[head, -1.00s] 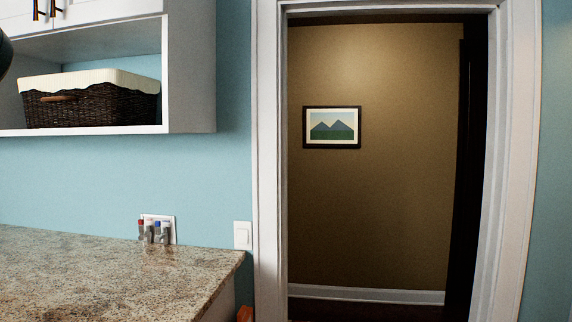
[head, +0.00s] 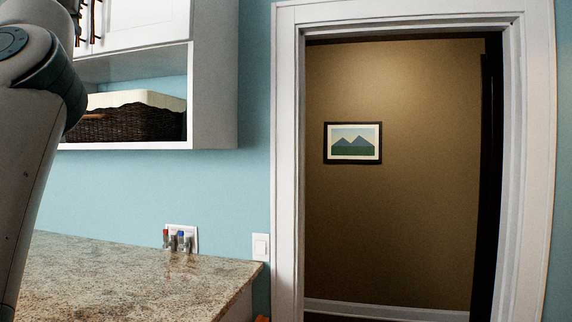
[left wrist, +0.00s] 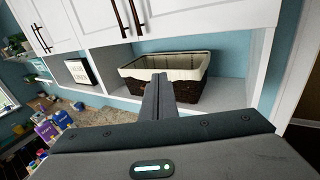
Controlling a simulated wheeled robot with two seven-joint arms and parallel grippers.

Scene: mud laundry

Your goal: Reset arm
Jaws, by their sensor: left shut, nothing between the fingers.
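My left gripper (left wrist: 159,82) shows in the left wrist view. Its fingers are together with nothing between them, and they point toward the shelf with the wicker basket (left wrist: 188,97). The basket is dark brown with a cream liner. From this angle the fingertips overlap its front; I cannot tell how far apart they are. In the head view my left arm rises along the left edge, partly covering the basket (head: 125,123), and its gripper is out of the picture. My right gripper is in neither view.
The white wall cabinet (head: 213,90) hangs above the granite counter (head: 140,280). An open doorway (head: 400,220) is at the right, with a framed picture (head: 352,143) beyond. Colourful boxes (left wrist: 50,130) show at left in the wrist view.

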